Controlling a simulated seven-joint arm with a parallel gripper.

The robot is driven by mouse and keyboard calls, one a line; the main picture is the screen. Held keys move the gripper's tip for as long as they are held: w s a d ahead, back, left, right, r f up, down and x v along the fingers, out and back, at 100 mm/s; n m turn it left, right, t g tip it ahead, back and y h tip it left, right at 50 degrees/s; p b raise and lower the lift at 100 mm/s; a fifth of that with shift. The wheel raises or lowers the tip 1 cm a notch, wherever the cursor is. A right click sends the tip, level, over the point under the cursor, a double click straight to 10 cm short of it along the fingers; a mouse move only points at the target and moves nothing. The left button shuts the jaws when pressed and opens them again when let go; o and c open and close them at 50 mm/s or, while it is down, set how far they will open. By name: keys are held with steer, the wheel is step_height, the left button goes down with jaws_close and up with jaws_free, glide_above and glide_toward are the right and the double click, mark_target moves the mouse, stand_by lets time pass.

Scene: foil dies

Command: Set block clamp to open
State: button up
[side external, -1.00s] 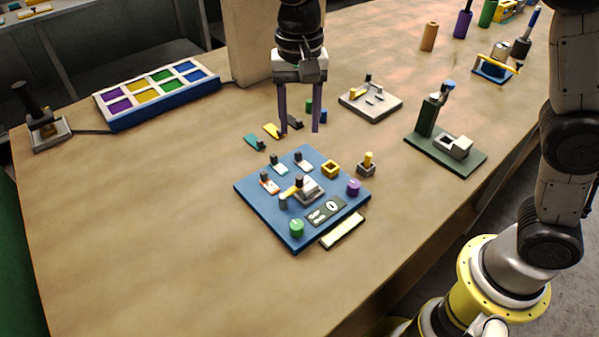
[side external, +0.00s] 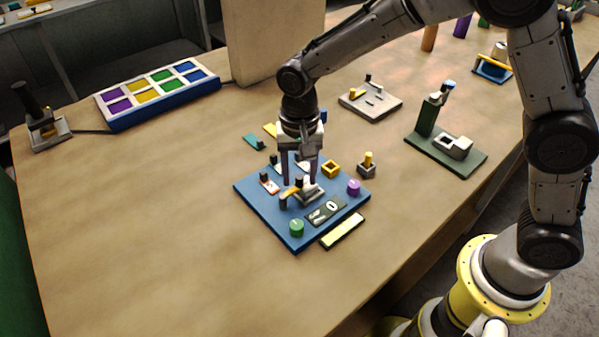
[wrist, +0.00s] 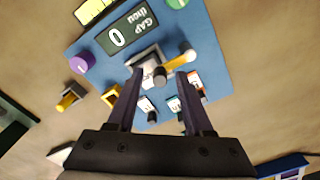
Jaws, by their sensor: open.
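The blue board (side external: 262,207) lies on the table and carries a pale grey metal block (side external: 312,192) at its middle. A yellow clamp bar (side external: 290,191) reaches across from a grey post (side external: 283,202) beside the block; it also shows in the wrist view (wrist: 176,62). A dark knob (wrist: 160,76) stands at the bar's block-side end. My gripper (side external: 299,183) points down, open, with its fingers on either side of this knob. In the wrist view, my gripper (wrist: 159,76) has a gap around the knob; I cannot tell whether the fingertips touch anything.
The board's display (wrist: 128,28) reads "GAP thou 0". Close by are a green knob (side external: 296,228), a purple knob (side external: 353,187), a yellow square socket (side external: 331,169) and small plates with dark knobs (side external: 269,185). Bare table lies left of the board.

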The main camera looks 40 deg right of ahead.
jaws_close()
stand_by(0.3)
steer(key=shift+w+n, duration=0.15)
steer(key=shift+n, duration=0.15)
steer(key=n, duration=0.1)
steer(key=w+n, duration=0.1)
steer(key=n, duration=0.1)
steer(key=shift+w+a+n, duration=0.15)
steer(key=shift+w+n, duration=0.05)
steer(key=shift+n, duration=0.1)
steer(key=n, duration=0.2)
steer(key=w+a+n, duration=0.1)
steer(key=n, duration=0.1)
steer(key=shift+w+n, duration=0.2)
steer(key=shift+n, duration=0.1)
steer(key=n, duration=0.1)
steer(key=a+n, duration=0.1)
steer(key=n, duration=0.1)
steer(key=w+n, duration=0.1)
steer(key=n, duration=0.1)
steer(key=shift+a, duration=0.35)
steer(key=shift+w+a+n, duration=0.1)
steer(key=shift+a+n, duration=0.25)
steer(key=shift+n, duration=0.65)
steer(key=shift+w+a+n, duration=0.1)
steer(key=shift+a+n, duration=0.25)
steer(key=shift+n, duration=0.65)
steer(key=shift+a, duration=0.1)
